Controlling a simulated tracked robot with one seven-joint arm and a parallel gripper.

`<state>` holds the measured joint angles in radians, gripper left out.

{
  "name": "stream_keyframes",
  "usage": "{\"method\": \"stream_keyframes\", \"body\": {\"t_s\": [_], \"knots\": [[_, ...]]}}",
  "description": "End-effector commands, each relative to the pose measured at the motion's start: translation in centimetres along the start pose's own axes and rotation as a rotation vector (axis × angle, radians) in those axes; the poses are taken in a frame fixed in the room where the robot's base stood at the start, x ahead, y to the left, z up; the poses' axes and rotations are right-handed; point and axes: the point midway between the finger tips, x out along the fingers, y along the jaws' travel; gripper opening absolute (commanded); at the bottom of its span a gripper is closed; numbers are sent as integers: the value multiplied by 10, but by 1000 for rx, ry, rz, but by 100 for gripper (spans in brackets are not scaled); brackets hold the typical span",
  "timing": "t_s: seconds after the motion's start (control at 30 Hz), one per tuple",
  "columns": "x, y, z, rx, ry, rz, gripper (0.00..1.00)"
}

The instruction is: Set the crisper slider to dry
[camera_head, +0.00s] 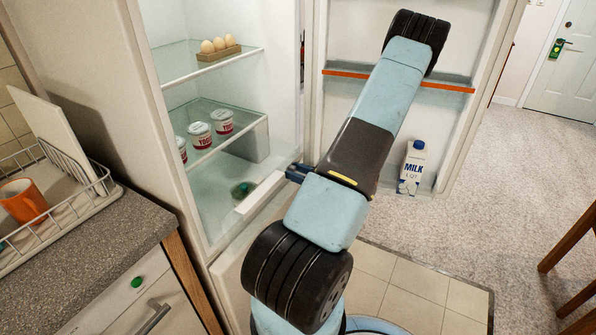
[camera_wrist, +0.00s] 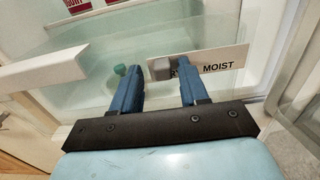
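In the wrist view, the crisper slider is a small grey knob (camera_wrist: 160,68) at the left end of a white label strip (camera_wrist: 236,57). MOIST reads clearly on the strip's right part; the word to its left is partly covered. My gripper (camera_wrist: 156,70) is open, its two blue fingers apart. The knob appears between the fingertips, nearer the right one; I cannot tell whether they touch. In the head view, my gripper (camera_head: 297,172) reaches into the lower fridge, beside the crisper's white front edge (camera_head: 262,192). The slider is not discernible there.
The fridge door (camera_head: 342,111) stands open at right, with a milk carton (camera_head: 412,168) on its low shelf. Yogurt cups (camera_head: 199,134) and an egg holder (camera_head: 218,52) stand on the glass shelves. A counter with a dish rack (camera_head: 85,201) is at left.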

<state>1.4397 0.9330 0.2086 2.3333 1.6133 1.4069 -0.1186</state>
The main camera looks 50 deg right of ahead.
Motion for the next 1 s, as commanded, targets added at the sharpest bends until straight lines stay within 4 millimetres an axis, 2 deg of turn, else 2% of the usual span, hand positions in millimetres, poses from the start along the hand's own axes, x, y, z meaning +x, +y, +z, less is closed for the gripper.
{"method": "stream_keyframes", "body": {"t_s": [0.23,0.37,0.47,0.8,1.0], "knots": [[-1,-1,0,-1,0,-2,45],[-8,-1,0,-1,0,-3,45],[-21,-2,0,-1,0,-4,45],[-87,-1,-1,-1,0,-3,45],[-119,-2,-1,0,0,-3,45]]}}
